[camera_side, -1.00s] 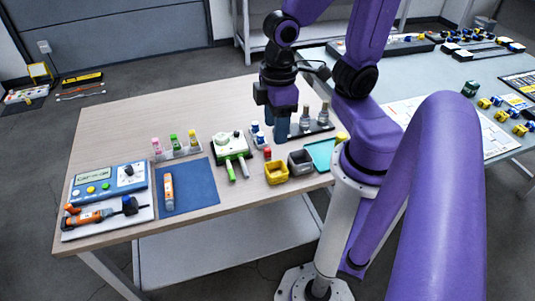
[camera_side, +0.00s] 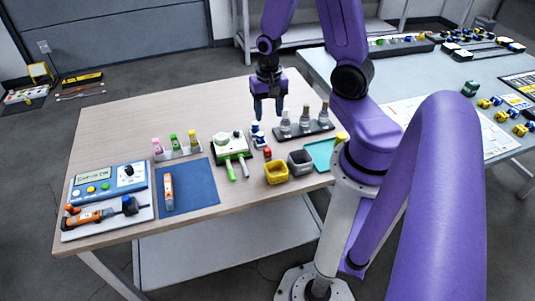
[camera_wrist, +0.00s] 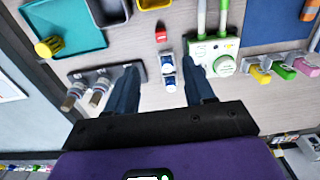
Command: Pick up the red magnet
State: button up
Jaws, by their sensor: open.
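A small red block, which looks like the red magnet (camera_side: 267,153), lies on the wooden table behind the yellow bin. It also shows near the top middle of the wrist view (camera_wrist: 161,36). My gripper (camera_side: 268,116) hangs pointing down above the table, farther back than the red block and apart from it. In the wrist view my gripper (camera_wrist: 164,78) has its two blue fingers spread wide with nothing held. A small blue-and-white item (camera_wrist: 168,68) shows between the fingers and below them; it stands near the red block.
A yellow bin (camera_side: 276,173) and a grey bin (camera_side: 300,162) stand in front of the block. A green-and-white device (camera_side: 231,146) is left of it. A rack of bottles (camera_side: 304,129) stands to the right. A teal tray (camera_side: 320,155) lies beside the grey bin.

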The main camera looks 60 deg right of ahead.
aim_at(268, 149)
jog(key=shift+f, duration=5.95)
jog(key=shift+w+d+f, duration=0.1)
jog(key=shift+w+f, duration=0.05)
jog(key=shift+f, duration=1.2)
jog(key=shift+w+d+f, duration=0.1)
jog(key=shift+f, duration=1.2)
grip_shut()
